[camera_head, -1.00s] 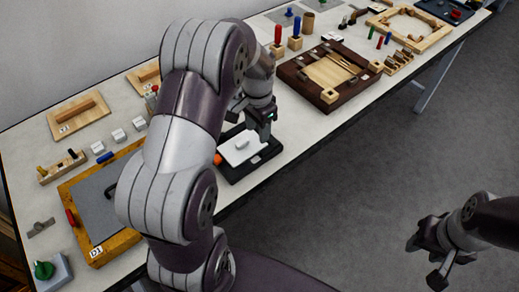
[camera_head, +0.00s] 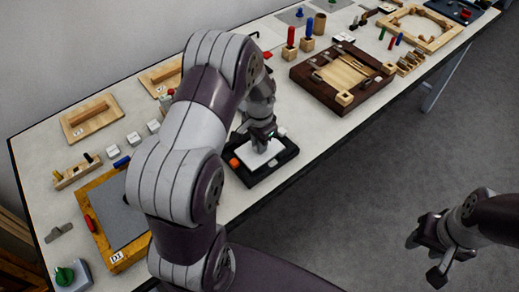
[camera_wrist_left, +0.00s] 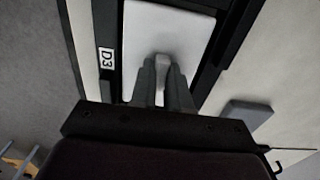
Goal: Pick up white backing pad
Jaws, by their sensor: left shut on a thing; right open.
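The white backing pad (camera_head: 254,158) lies in a black tray (camera_head: 262,177) near the front edge of the table. In the left wrist view the pad (camera_wrist_left: 190,38) is a pale slab with a raised knob, beside a label "D3" (camera_wrist_left: 107,60). My left gripper (camera_head: 261,143) is over the pad, its fingers (camera_wrist_left: 163,72) shut on the knob of the pad. I cannot tell whether the pad is clear of the tray. My right gripper (camera_head: 430,255) is open and empty, over the floor at the right.
An orange piece (camera_head: 234,163) sits at the tray's left side. A dark wooden box (camera_head: 345,75) stands to the right, and a wood-framed grey panel marked D1 (camera_head: 113,215) to the left. Small white blocks (camera_head: 133,138) lie behind the panel.

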